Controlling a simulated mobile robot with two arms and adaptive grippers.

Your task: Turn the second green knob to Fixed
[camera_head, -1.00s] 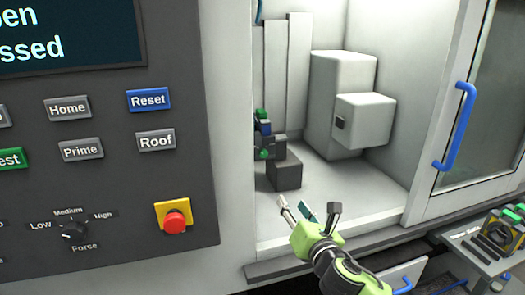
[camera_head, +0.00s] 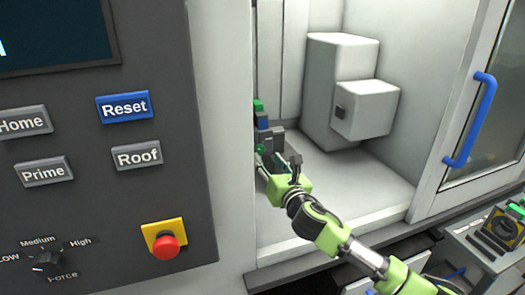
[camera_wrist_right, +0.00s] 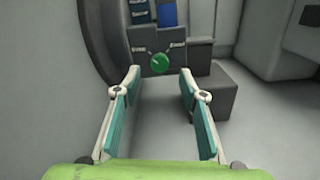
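A round green knob (camera_wrist_right: 159,63) sits on the front of a dark block (camera_wrist_right: 185,60) in the right wrist view. Small labels flank the knob, too small to read. In the head view the knob (camera_head: 260,149) is small and partly crowded by my gripper. My right gripper (camera_wrist_right: 160,76) is open, with its two teal-padded fingers apart and nothing between them. The knob lies ahead of the fingertips, roughly centred between them, with a gap that I cannot measure. In the head view the right gripper (camera_head: 277,164) is inside the machine opening. My left gripper is not in view.
A dark curved wall (camera_wrist_right: 95,40) is close on the left. In the head view, a white stepped housing (camera_head: 345,90) stands behind, and the sliding door has a blue handle (camera_head: 470,120).

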